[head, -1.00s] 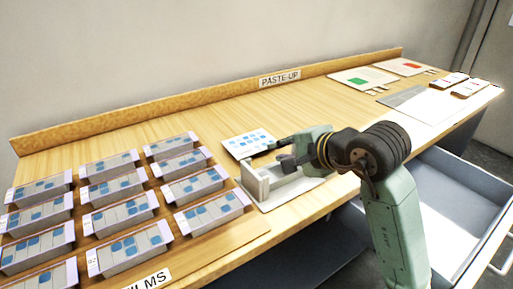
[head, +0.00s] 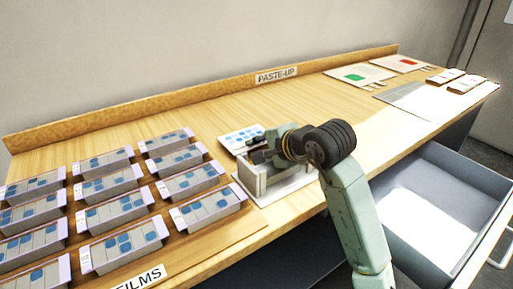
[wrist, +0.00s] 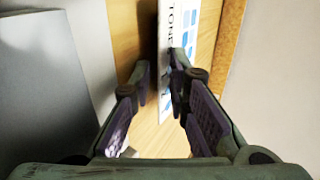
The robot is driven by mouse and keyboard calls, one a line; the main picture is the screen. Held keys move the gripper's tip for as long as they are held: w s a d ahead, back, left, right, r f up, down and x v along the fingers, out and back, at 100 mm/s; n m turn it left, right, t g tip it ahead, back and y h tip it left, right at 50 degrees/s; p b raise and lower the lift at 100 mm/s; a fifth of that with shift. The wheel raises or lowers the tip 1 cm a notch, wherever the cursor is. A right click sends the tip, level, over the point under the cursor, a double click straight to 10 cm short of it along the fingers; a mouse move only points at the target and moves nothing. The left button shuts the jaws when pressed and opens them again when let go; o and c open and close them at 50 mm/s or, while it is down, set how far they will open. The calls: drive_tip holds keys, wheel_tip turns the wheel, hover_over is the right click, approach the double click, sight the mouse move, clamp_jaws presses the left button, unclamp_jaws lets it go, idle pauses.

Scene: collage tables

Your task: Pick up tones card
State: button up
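The tones card (head: 241,137), white with blue squares, is behind the pale stand (head: 250,184) on the table. In the wrist view the card (wrist: 179,25) shows part of the lettering "TONE" and blue squares. My gripper (head: 257,149) is low over the stand, close to the card's front edge. In the wrist view its fingers (wrist: 161,78) are apart, with the card's near part showing between and beyond them. The right finger covers part of the card. I cannot tell whether either finger touches it.
Rows of film trays (head: 125,240) fill the left of the wooden table (head: 190,115). Boards with a green patch (head: 356,76) and a red patch (head: 403,63) lie at the far right. An open drawer (head: 440,200) juts out at the right.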

clamp_jaws()
idle(0.8)
drive_tip(key=shift+r+p, duration=0.5)
drive_tip(key=shift+r, duration=0.8)
drive_tip(key=shift+s+d, duration=0.1)
drive_tip(key=shift+s+d, duration=0.2)
drive_tip(key=shift+s, duration=0.1)
drive_tip(key=s+f+b+v, duration=0.1)
drive_tip(key=f+b+v, duration=0.1)
drive_tip(key=v, duration=1.1)
drive_tip(key=shift+s+d, duration=0.3)
drive_tip(key=shift+d, duration=0.2)
drive_tip(key=shift+r, duration=0.15)
